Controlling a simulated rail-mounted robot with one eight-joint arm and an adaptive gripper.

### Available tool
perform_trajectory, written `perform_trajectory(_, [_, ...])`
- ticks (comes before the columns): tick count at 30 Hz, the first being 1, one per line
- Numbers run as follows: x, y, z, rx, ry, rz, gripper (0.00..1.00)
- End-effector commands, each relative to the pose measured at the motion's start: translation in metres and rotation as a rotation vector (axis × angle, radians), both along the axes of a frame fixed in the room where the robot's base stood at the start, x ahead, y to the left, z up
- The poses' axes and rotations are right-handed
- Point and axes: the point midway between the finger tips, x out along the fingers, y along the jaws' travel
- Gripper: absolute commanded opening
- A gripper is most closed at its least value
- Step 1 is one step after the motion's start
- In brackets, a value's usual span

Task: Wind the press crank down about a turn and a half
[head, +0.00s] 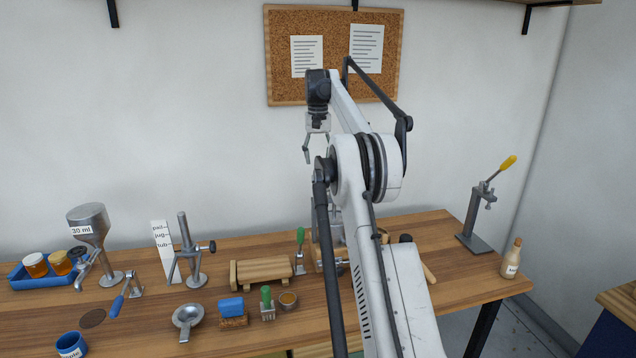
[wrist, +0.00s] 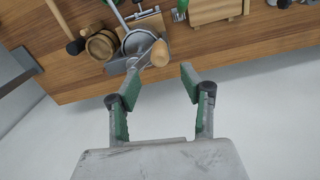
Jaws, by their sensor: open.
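The press shows in the wrist view as a round metal body (wrist: 139,41) on a wooden-edged base, with a crank ending in a pale wooden knob (wrist: 159,53). In the head view the press (head: 327,258) is mostly hidden behind my arm, and I cannot make out its crank there. My gripper (head: 317,158) is open and empty, high above the back of the bench in front of the wall. In the wrist view its fingers (wrist: 161,76) are spread, with the knob beyond and between the tips, apart from them.
A small barrel (wrist: 103,44) and a dark-headed mallet (wrist: 75,46) lie beside the press. A yellow-handled lever stand (head: 477,225) and a bottle (head: 512,258) are at the right end.

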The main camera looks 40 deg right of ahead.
Motion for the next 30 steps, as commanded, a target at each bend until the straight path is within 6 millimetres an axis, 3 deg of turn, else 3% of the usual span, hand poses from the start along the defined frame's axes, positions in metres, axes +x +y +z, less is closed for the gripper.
perform_trajectory(15, [0.0, 0.0, -0.073, 0.001, -0.001, 0.0, 0.42])
perform_trajectory(21, [0.0, 0.0, -0.085, 0.001, -0.001, 0.0, 0.42])
perform_trajectory(30, [0.0, 0.0, -0.087, 0.001, -0.001, 0.0, 0.4])
